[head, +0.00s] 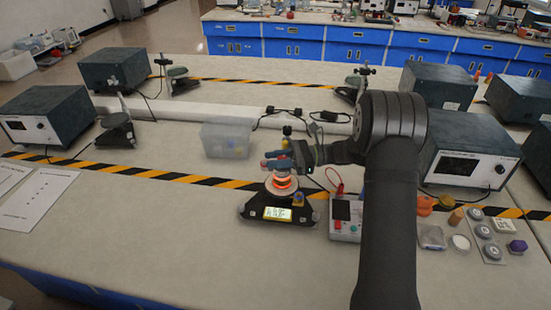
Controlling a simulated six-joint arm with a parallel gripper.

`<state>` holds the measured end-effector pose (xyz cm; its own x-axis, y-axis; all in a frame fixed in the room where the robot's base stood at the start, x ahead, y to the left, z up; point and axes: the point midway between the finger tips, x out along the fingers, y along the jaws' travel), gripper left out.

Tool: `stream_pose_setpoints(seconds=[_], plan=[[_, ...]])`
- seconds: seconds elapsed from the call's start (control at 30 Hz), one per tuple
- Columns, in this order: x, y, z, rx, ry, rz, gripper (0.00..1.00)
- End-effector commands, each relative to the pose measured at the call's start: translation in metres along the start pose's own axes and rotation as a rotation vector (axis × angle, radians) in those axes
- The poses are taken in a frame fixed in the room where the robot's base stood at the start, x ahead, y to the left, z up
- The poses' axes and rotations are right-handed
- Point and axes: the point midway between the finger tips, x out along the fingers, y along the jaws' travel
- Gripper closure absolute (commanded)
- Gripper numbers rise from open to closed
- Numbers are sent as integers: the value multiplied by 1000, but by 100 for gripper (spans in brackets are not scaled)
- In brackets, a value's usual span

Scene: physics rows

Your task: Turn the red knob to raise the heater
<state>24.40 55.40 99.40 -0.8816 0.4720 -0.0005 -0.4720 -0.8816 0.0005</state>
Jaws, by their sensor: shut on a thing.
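The heater (283,183) glows orange on a small black stand with a lit display (277,213), in the middle of the head view. My gripper (283,160) reaches in from the right, just above the glowing part. It is shut on a small part at the top of the stand, which looks like the red knob (264,163). Only a bit of red shows at the left of the fingers. The fingers and arm hide the rest, so the knob's exact angle cannot be told.
A meter with a red lead (345,218) stands just right of the stand. A clear bin (226,140) is behind it to the left. A large instrument box (462,165), orange ear defenders and small items are at the right. The front left table is free beyond a paper sheet (38,196).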

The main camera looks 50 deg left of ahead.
Motion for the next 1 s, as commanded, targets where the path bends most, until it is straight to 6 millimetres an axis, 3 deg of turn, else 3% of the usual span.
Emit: stream_pose_setpoints(seconds=[0.67,0.7,0.77,1.0], plan=[[-1,2,0,1,-1,68,96],[-1,2,0,1,-1,68,65],[-1,2,0,1,-1,68,54],[0,1,0,0,0,68,51]])
